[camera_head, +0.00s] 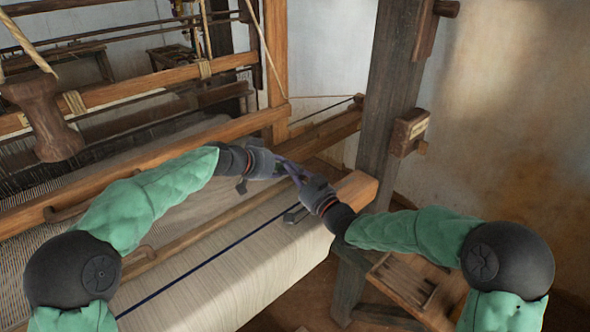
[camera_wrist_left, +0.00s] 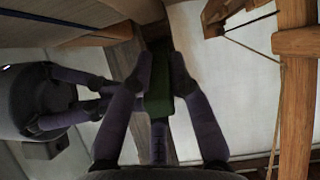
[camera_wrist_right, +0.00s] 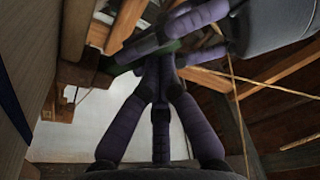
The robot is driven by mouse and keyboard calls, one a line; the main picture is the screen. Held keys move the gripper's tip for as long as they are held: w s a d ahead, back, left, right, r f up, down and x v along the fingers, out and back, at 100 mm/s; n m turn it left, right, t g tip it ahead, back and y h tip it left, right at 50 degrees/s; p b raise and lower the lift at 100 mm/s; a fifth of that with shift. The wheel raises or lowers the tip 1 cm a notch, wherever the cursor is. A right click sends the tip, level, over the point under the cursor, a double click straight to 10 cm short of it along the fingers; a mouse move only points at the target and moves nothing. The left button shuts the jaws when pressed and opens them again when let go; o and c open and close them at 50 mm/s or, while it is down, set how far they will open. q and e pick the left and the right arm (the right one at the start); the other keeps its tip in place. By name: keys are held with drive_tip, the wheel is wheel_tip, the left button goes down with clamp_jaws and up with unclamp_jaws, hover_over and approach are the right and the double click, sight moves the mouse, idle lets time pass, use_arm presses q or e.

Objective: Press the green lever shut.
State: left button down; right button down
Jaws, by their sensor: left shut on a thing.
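The green lever (camera_wrist_left: 157,103) shows in the left wrist view as a dark green bar between my left fingers. My left gripper (camera_wrist_left: 162,70) is shut on it, one finger on each side. In the right wrist view, green parts (camera_wrist_right: 122,69) show just beyond my right fingertips. My right gripper (camera_wrist_right: 158,64) has its fingertips together, close to the left gripper's fingers; I cannot tell whether it touches the lever.
The cloth roll (camera_head: 245,270) with a dark blue stripe lies below my arms. A dark upright post (camera_head: 386,105) stands just right of the grippers, with a small wooden block (camera_head: 409,132) on it. A wooden tray (camera_head: 405,287) sits below my right arm. Loom beams fill the left.

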use_arm(q)
drive_tip(key=c, duration=1.2)
unclamp_jaws()
drive_tip(key=shift+s+d+f, duration=0.15)
drive_tip(key=shift+s+f, duration=0.05)
drive_tip(key=shift+f, duration=0.25)
use_arm(e)
drive_tip(key=shift+a+f, duration=0.15)
use_arm(q)
drive_tip(key=shift+o, duration=0.2)
drive_tip(key=shift+r, duration=0.1)
use_arm(e)
drive_tip(key=shift+a, duration=0.1)
use_arm(q)
drive_tip(key=shift+d+r, duration=0.15)
use_arm(e)
drive_tip(key=shift+f, duration=0.15)
